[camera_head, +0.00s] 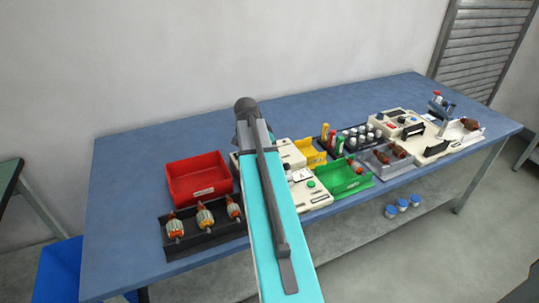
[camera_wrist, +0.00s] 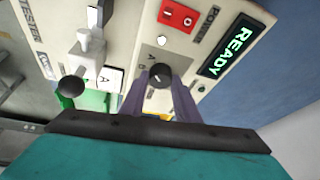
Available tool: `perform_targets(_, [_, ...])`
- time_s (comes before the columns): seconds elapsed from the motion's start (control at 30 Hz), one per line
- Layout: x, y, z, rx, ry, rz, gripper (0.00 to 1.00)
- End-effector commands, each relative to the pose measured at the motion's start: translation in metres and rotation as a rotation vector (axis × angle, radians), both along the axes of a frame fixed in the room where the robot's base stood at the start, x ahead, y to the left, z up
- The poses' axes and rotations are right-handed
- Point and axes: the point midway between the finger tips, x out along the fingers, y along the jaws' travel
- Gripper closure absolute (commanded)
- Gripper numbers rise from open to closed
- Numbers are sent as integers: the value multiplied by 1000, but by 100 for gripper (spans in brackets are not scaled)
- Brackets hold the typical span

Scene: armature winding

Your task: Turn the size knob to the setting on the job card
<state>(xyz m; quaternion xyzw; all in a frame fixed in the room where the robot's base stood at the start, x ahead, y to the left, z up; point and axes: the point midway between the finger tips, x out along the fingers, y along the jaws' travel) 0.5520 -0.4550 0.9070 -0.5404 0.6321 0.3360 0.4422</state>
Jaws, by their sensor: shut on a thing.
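The size knob (camera_wrist: 160,74) is a dark round knob on a grey dial plate on a cream machine panel. My gripper (camera_wrist: 160,84) has its two purple-grey fingers closed on either side of the knob. A small pale mark shows on the knob, but I cannot tell exactly which setting it points to. A letter A shows on the plate near the fingers. A white card (camera_wrist: 110,78) with a letter A stands left of the knob; it also appears in the head view (camera_head: 301,175). My arm hides the gripper and knob in the head view.
A red power switch (camera_wrist: 177,15) and a green READY display (camera_wrist: 231,52) sit close to the knob. A lever with a black ball (camera_wrist: 71,87) is at left. A red bin (camera_head: 199,178), black armature tray (camera_head: 204,225) and green bin (camera_head: 345,179) flank my arm.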

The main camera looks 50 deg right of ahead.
Motion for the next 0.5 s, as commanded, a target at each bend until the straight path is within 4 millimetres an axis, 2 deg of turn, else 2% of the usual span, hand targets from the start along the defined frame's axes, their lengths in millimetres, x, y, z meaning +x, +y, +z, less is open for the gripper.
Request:
perform_targets(0.43, [0,-2,0,-2,-3,-15,94])
perform_targets(0.47, [0,-2,0,-2,-3,-15,66])
perform_targets(0.5, [0,-2,0,-2,-3,-15,60])
